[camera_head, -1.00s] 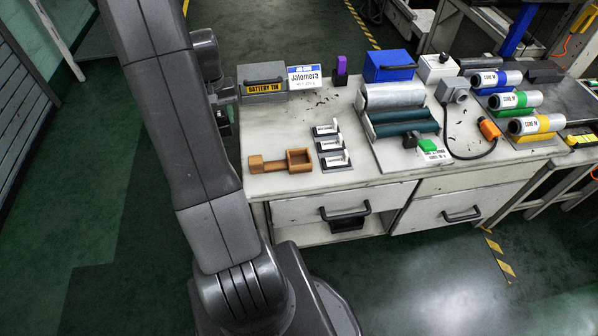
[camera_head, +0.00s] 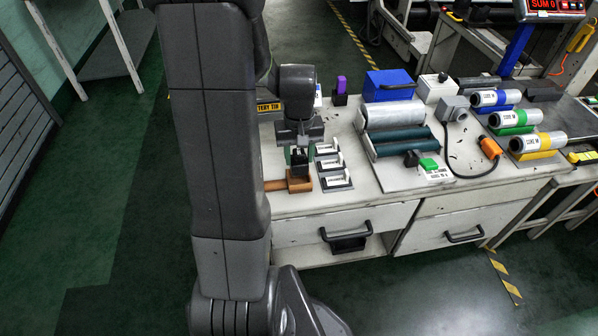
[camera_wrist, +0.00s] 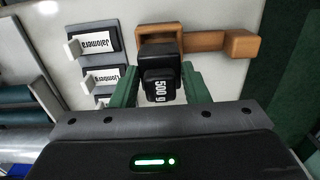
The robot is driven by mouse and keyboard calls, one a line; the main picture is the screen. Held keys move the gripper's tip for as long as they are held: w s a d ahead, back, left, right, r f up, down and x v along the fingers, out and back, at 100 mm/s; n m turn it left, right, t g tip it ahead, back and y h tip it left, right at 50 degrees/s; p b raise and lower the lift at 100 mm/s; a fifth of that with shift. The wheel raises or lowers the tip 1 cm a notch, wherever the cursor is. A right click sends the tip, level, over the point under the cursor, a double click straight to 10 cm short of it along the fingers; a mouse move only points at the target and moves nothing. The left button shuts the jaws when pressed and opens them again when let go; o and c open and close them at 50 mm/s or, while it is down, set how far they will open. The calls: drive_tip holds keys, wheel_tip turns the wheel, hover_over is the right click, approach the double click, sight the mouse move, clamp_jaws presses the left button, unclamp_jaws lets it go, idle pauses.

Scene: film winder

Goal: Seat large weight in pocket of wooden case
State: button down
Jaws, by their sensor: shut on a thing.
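My gripper (camera_wrist: 161,86) has green fingers shut on a black weight (camera_wrist: 161,82) marked 500 g. The wooden case (camera_wrist: 205,40) lies on the bench, with a square open pocket at one end and a small block at the other. In the wrist view the weight overlaps the near side of the pocket. I cannot tell whether it touches the case or hangs above it. In the head view my gripper (camera_head: 300,158) points down over the pocket end of the case (camera_head: 275,185). My arm hides the other end there.
Black holders with white name cards (camera_head: 335,182) stand close to the right of the case. Further right is a winder with green rollers (camera_head: 403,142). A blue box (camera_head: 388,86) stands behind. The battery tin (camera_head: 268,107) is mostly hidden by my arm.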

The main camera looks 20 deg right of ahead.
sight(299, 170)
drive_tip(key=shift+s+a+f+b, duration=0.15)
drive_tip(key=shift+f+b, duration=0.15)
drive_tip(key=shift+f, duration=1)
drive_tip(key=shift+s+f+b, duration=0.1)
drive_tip(key=shift+f+b, duration=0.15)
drive_tip(key=shift+f, duration=1)
drive_tip(key=c, duration=0.9)
unclamp_jaws()
drive_tip(key=shift+w+f, duration=0.1)
drive_tip(key=shift+f, duration=0.05)
drive_tip(key=shift+o, duration=0.4)
drive_tip(key=shift+w, duration=0.15)
